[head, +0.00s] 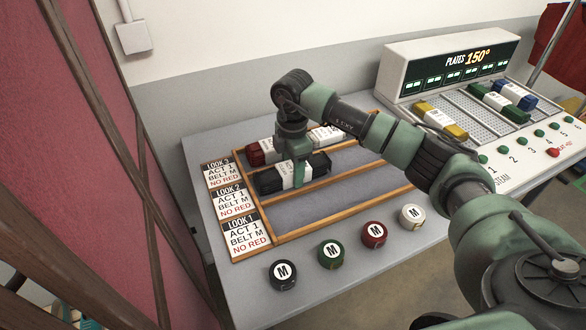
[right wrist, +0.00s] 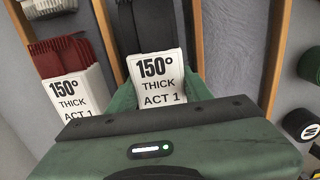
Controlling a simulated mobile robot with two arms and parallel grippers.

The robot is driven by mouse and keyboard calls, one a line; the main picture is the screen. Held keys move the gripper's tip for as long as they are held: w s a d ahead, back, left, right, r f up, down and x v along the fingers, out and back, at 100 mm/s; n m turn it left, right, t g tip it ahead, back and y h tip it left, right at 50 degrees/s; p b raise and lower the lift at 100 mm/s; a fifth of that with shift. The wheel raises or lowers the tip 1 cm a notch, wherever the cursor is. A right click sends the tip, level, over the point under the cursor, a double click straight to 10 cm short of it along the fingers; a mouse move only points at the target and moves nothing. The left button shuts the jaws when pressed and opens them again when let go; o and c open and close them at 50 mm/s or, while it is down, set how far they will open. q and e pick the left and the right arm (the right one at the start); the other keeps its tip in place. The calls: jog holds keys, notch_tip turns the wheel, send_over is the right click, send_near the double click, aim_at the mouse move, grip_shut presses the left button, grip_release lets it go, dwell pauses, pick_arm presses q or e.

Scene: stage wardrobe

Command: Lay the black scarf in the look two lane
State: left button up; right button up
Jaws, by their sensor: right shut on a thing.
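The black scarf (head: 268,181) is a dark roll with a white label band, which reads 150°, THICK, ACT 1 in the right wrist view (right wrist: 157,80). My right gripper (head: 300,172) is shut on it, around its band. The scarf is over the look two lane (head: 345,187), the middle lane of the wood-framed rack, beside the look 2 card (head: 233,203). In the right wrist view it lies between two wooden dividers. I cannot tell whether it touches the lane floor. My left gripper is not in view.
A red roll (head: 256,153) and a pale roll (head: 326,135) lie in the look 3 lane. The look 1 lane (head: 310,212) is empty. Several round M-marked rolls (head: 331,254) stand in front. A steam unit (head: 445,65) with yellow, green and blue rolls stands at right.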

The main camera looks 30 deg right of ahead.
jog(key=o, duration=1.2)
jog(key=shift+o, duration=0.2)
notch_tip(320, 180, up, 12)
jog(key=b, duration=0.1)
jog(key=shift+b, duration=0.3)
jog(key=shift+r, duration=0.1)
